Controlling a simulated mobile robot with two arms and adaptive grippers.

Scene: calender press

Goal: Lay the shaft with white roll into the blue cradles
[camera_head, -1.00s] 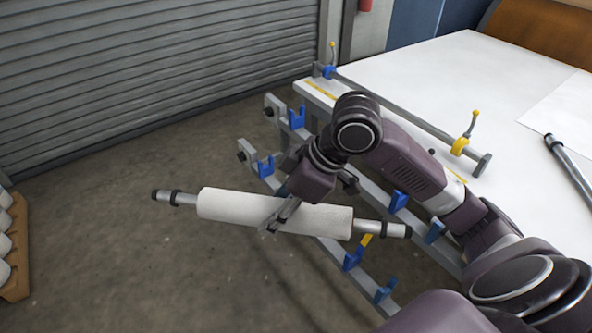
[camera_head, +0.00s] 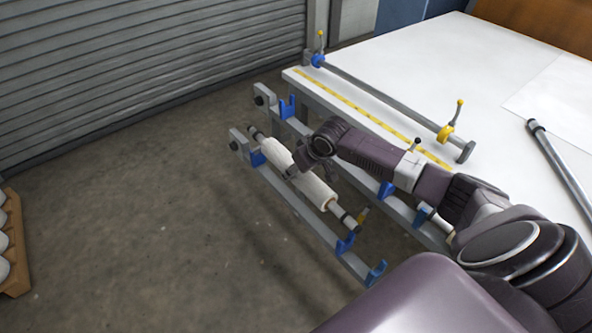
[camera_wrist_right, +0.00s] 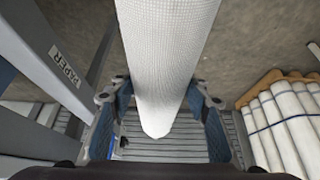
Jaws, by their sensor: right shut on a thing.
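The white roll (camera_head: 301,174) is on a grey shaft (camera_head: 344,216) with dark ends. It lies lengthwise along the outer rail, its far end near the far blue cradle (camera_head: 257,159) and its near end near another blue cradle (camera_head: 345,244). I cannot tell whether the shaft touches the cradles; both ends appear slightly above them. My right gripper (camera_head: 305,172) is at the roll's middle, shut on it. In the right wrist view the roll (camera_wrist_right: 165,60) runs between the two fingers of my right gripper (camera_wrist_right: 160,120). My left gripper is not in view.
More blue cradles (camera_head: 287,108) line the inner rail beside the white table (camera_head: 430,70). A clamp bar with a yellow fitting (camera_head: 446,133) and a loose grey shaft (camera_head: 560,165) are on the table. White rolls (camera_wrist_right: 290,120) lie on a rack.

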